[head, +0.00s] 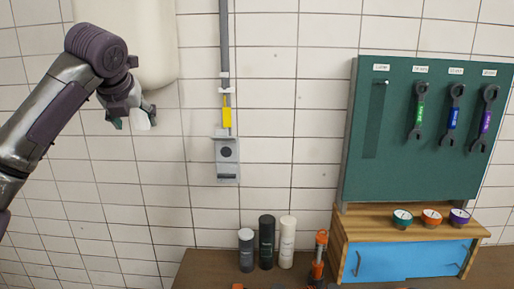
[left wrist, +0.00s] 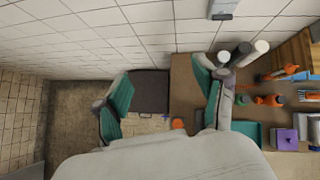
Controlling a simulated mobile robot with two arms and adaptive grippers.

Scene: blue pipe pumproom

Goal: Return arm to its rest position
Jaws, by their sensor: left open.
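My left arm (head: 45,110) comes in from the left in the head view, raised in front of the white tiled wall. My left gripper (head: 134,117) hangs at its end, below a pale rounded housing, and points down. In the left wrist view the left gripper (left wrist: 163,98) has its two teal-padded fingers spread wide apart. Nothing is held between them; the floor and the edge of the bench show behind. My right gripper is in neither view.
A brown bench (head: 205,268) carries dark, grey and white cylinders (head: 266,242) and an orange tool (head: 318,258). A green board (head: 400,160) with hanging wrenches stands at right, above a wooden shelf (head: 370,222). A grey socket box (head: 227,160) is on the wall.

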